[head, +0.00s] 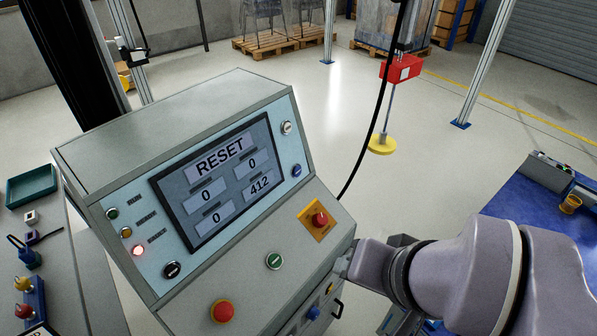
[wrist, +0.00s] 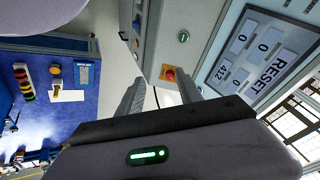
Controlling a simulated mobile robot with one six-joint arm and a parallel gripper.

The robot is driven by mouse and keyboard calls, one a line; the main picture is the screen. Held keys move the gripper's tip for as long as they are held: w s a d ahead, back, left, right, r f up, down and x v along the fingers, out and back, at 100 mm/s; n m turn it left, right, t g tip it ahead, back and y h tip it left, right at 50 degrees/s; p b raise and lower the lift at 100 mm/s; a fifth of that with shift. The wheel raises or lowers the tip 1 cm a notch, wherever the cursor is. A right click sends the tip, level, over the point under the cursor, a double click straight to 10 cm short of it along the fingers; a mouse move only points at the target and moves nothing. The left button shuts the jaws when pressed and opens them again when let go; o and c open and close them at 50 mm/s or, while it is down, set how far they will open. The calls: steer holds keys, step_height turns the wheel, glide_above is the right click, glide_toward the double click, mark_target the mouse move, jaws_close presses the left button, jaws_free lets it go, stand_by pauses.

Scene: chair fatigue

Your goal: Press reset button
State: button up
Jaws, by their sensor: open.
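A grey control console (head: 180,115) fills the left middle of the head view. Its screen (head: 218,181) reads RESET above several number boxes, one showing 412. A blue button (head: 296,170) and a white knob (head: 286,128) sit right of the screen, and a black button (head: 172,270) below its left corner. The sloped desk has a green button (head: 274,261), a red button (head: 222,311) and a red knob on a yellow plate (head: 320,219). No label shows which button is reset. My gripper (wrist: 160,88) is open and empty, apart from the console; the head view mostly hides it.
A blue table (head: 520,215) stands at the right, and a grey bench (head: 80,285) with small devices at the left. A yellow disc (head: 382,144) hangs from a rod behind the console. A black cable runs down beside the console. Open floor lies beyond.

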jaws_close()
stand_by(1.5)
